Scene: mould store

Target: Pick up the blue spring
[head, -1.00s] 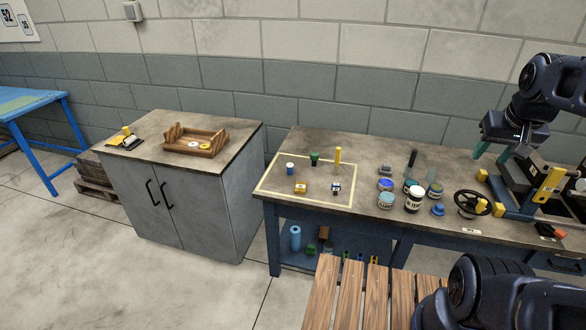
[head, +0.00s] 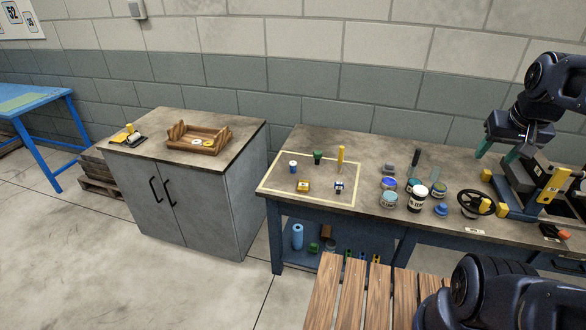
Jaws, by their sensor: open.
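A small upright blue cylinder with a pale top (head: 293,167) stands at the left inside a yellow-outlined rectangle on the workbench. It may be the blue spring; its coils are too small to make out. My gripper (head: 497,153), dark with teal fingertips, hangs over the right part of the bench, well to the right of the blue cylinder. Its fingers are apart with nothing seen between them.
Near the cylinder are a green piece (head: 318,157), a yellow upright piece (head: 340,158), a yellow block (head: 303,186) and a silver-blue part (head: 339,186). Several jars (head: 417,199) and a handwheel (head: 477,205) stand rightward. A slatted wooden surface (head: 353,300) is in front.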

